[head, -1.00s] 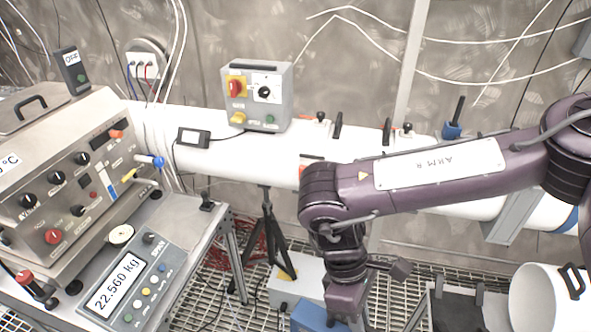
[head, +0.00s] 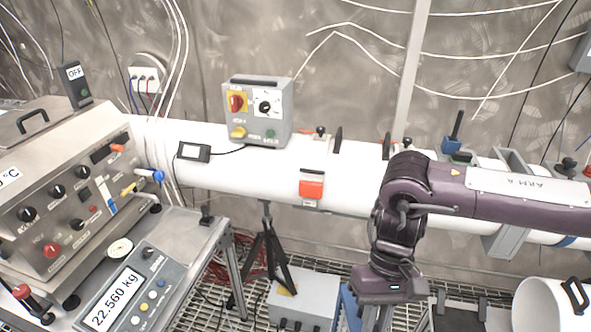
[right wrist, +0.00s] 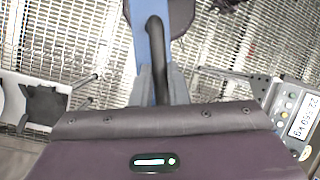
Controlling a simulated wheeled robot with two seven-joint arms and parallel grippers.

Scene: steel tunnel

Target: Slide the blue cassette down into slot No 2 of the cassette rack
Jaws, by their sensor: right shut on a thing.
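The blue cassette (right wrist: 145,50) is seen nearly edge-on in the right wrist view, with a black handle (right wrist: 157,50) along it. My right gripper (right wrist: 162,88) is shut at its near end and holds it above the grating floor. In the head view my right gripper (head: 372,312) points down near the bottom edge, and part of the blue cassette (head: 349,308) shows beside it; its lower part is cut off. I cannot pick out the cassette rack or slot No 2 for certain. My left gripper is not in view.
A grey box (head: 303,300) sits on the floor left of my right gripper, near a black tripod (head: 266,250). A dark object with upright posts (head: 462,312) and a white bucket (head: 540,308) stand at right. A white pipe (head: 350,170) runs behind; a scale bench (head: 190,235) is at left.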

